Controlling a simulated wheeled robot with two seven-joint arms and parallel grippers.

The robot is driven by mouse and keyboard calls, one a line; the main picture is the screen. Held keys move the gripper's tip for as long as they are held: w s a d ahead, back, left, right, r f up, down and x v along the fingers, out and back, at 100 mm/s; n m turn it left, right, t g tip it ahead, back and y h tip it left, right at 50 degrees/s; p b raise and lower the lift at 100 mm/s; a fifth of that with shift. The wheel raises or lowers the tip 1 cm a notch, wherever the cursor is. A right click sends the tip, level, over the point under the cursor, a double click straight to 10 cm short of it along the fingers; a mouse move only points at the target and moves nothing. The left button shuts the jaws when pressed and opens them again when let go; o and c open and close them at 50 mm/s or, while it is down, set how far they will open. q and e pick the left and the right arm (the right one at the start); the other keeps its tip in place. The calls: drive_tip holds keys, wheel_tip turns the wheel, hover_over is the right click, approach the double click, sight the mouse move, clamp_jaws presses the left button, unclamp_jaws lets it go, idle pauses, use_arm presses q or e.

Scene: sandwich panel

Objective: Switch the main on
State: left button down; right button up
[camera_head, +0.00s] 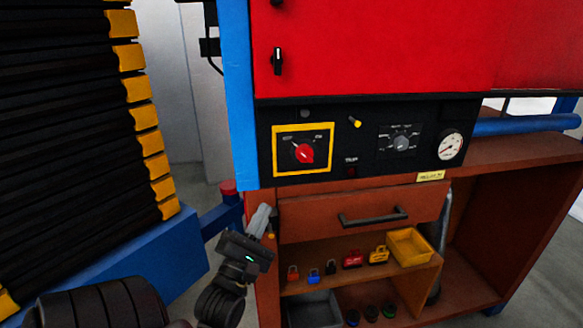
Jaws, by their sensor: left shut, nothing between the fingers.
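The main switch is a red rotary knob (305,153) on a panel plate framed in yellow (276,162). It sits on the left part of the black control panel (383,113). The knob's white mark points up and to the left. My left gripper (262,212) is in front of the cabinet's left edge, below and left of the knob and apart from it. Its fingers are together and point up, with nothing between them. My right gripper does not show.
A grey selector dial (401,143), a gauge (450,146) and a yellow-tipped part (355,122) share the panel. Below are a drawer handle (373,217) and a shelf with several padlocks and a yellow bin (409,246). A black stack with yellow blocks (141,117) stands at left.

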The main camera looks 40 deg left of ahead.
use_arm(q)
drive_tip(key=shift+w, duration=0.1)
approach(298, 152)
drive_tip(key=w+a, duration=0.2)
drive_tip(key=a, duration=0.2)
drive_tip(key=shift+w+d+r+p, duration=0.35)
drive_tip(key=shift+w+r+p, duration=0.05)
drive_tip(key=shift+w+r, duration=0.2)
drive_tip(key=shift+w+d+r+p, duration=0.35)
drive_tip(key=shift+w+d+r, duration=0.05)
drive_tip(key=shift+w+r, duration=0.2)
drive_tip(key=shift+w+d+r, duration=0.2)
drive_tip(key=shift+w+d, duration=0.05)
drive_tip(key=shift+w, duration=0.1)
